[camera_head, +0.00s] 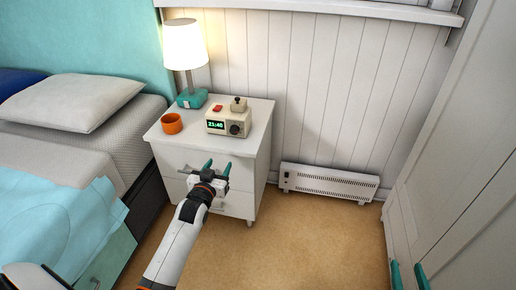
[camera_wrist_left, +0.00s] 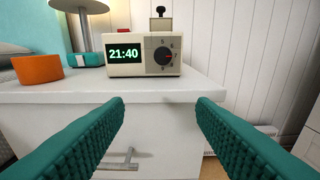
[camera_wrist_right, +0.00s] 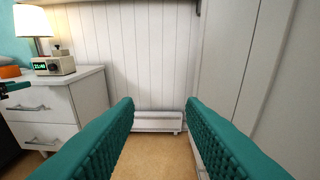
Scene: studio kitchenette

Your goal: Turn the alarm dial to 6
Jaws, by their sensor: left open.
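The cream alarm clock (camera_head: 222,122) stands on top of the white nightstand and its green display reads 21:40. Its dark round dial (camera_wrist_left: 162,55) is on the right of the clock's front, ringed by small numbers. A red pointer on the dial points right, towards what looks like a 7; the small numbers are hard to read. My left gripper (camera_head: 217,166) is open and empty in front of the nightstand, lower than the clock and apart from it. In the left wrist view the dial lies ahead between its fingers. My right gripper (camera_head: 406,276) is open and empty at the lower right, far from the clock.
An orange cup (camera_head: 172,124) and a lamp with a teal base (camera_head: 191,98) stand left of the clock on the nightstand (camera_head: 258,113). The bed is on the left. A white heater (camera_head: 328,184) is by the wall; a tall white cabinet is on the right. The floor between is clear.

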